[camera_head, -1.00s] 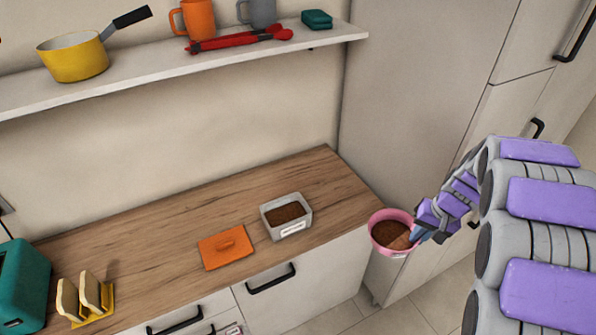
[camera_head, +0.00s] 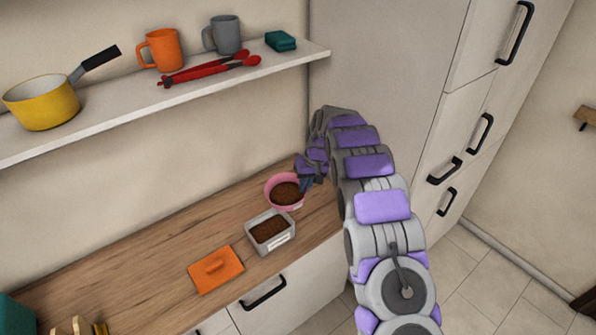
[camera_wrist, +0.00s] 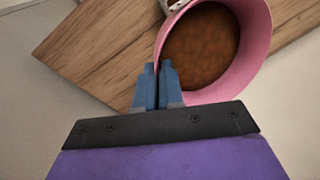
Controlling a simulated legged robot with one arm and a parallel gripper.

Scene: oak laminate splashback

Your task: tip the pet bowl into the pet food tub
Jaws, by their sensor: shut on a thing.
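My gripper (camera_head: 311,183) is shut on the rim of the pink pet bowl (camera_head: 271,196), at the bowl's right side in the head view. The bowl holds brown food and looks about level, over the worktop's right end, just behind the tub. In the wrist view the blue fingertips (camera_wrist: 157,88) pinch the wall of the bowl (camera_wrist: 257,40). The pet food tub (camera_head: 275,243) is a pale grey box with a label on its front. It stands open on the worktop with brown food inside. In the wrist view only a sliver of what may be the tub shows at the top edge.
An orange lid (camera_head: 230,275) with a handle lies on the worktop (camera_head: 150,255) left of the tub. The shelf (camera_head: 130,107) above holds a yellow pan (camera_head: 45,108), mugs, red tongs and a teal item. A tall cabinet (camera_head: 385,85) stands at the right.

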